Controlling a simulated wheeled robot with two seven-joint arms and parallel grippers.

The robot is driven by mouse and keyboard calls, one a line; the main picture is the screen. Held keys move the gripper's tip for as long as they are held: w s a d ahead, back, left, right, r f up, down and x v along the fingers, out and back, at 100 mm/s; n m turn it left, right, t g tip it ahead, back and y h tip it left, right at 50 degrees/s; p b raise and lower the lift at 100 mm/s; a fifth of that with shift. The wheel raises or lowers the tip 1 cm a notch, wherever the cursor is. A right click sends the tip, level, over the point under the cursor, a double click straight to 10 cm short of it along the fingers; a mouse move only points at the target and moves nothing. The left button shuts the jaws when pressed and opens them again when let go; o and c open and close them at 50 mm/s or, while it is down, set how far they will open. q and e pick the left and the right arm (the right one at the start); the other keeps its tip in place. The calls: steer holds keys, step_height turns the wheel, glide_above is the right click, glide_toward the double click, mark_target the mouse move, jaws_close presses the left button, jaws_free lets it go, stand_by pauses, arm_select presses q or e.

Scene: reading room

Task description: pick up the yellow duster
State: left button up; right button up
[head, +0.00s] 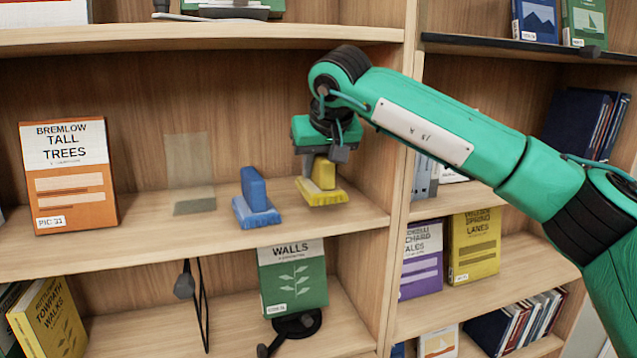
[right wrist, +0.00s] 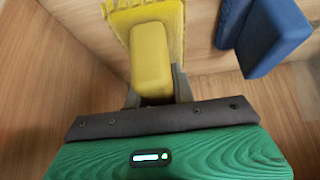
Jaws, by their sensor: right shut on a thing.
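The yellow duster (head: 323,182) is on the middle shelf at the right, with a block handle on top and a fringed pad below. My right gripper (head: 318,163) comes down from above and is shut on its handle. In the right wrist view the yellow handle (right wrist: 151,60) sits between the fingers of the gripper (right wrist: 158,88). The pad appears at or very near the shelf board; I cannot tell whether it touches. My left gripper is not in view.
A blue duster (head: 254,200) stands just left of the yellow one. A clear bookend-like panel (head: 188,172) and an orange book (head: 68,175) stand farther left. The shelf's upright side (head: 400,150) is close on the right, and another shelf board (head: 200,38) is above.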

steer(key=s+d+b, duration=0.2)
steer(key=s+b, duration=0.1)
steer(key=s, duration=0.5)
steer(key=s+d+b, duration=0.3)
steer(key=s+b, duration=0.1)
steer(key=s, duration=0.5)
steer(key=shift+d+r, duration=0.25)
steer(key=shift+d, duration=0.05)
steer(key=shift+s, duration=0.1)
